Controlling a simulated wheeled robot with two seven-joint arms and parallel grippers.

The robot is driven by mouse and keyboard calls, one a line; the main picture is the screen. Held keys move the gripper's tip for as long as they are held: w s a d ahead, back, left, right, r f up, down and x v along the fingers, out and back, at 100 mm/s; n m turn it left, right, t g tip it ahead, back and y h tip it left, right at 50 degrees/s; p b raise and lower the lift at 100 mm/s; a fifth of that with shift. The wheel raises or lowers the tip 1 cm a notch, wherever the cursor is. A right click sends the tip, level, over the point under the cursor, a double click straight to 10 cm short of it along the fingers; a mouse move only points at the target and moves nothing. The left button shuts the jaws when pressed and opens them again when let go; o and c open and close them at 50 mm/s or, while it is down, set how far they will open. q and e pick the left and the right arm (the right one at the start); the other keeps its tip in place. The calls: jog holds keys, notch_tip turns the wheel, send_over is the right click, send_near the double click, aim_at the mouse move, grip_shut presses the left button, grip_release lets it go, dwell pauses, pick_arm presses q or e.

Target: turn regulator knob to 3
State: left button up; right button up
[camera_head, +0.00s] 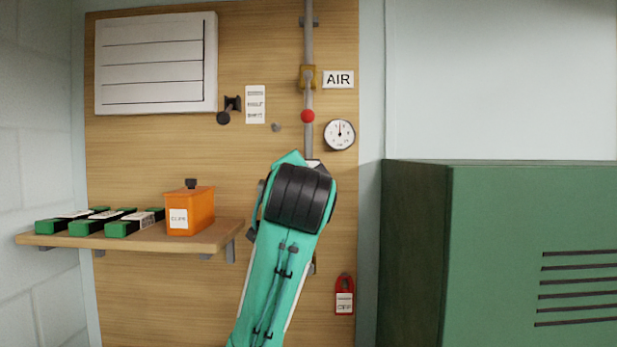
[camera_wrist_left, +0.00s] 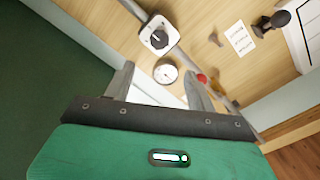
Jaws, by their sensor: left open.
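The regulator knob (camera_wrist_left: 157,38), black with a light mark on a white dial plate, shows at the top of the left wrist view. Its numbers are too small to read. In the head view my own arm hides it. My left gripper (camera_wrist_left: 159,72) is open, with its two fingers apart and nothing between them. The knob shows beyond the fingertips, apart from them. A round white gauge (camera_wrist_left: 166,73) appears between the fingers in that view; it is also on the board in the head view (camera_head: 339,134). My right gripper is not in view.
A vertical pipe (camera_head: 309,45) with a red ball (camera_head: 307,116) runs down the wooden board. A red tag (camera_head: 344,295) hangs low. A shelf (camera_head: 205,240) holds an orange box (camera_head: 190,211) and several green boxes. A green cabinet (camera_head: 530,215) stands at right.

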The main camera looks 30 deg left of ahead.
pick_arm(q)
jog(key=p+x, duration=0.6)
jog(key=x, duration=0.7)
jog(key=shift+w, duration=0.2)
jog(key=shift+f, duration=0.1)
jog(key=shift+c, duration=0.5)
jog(key=c, duration=0.9)
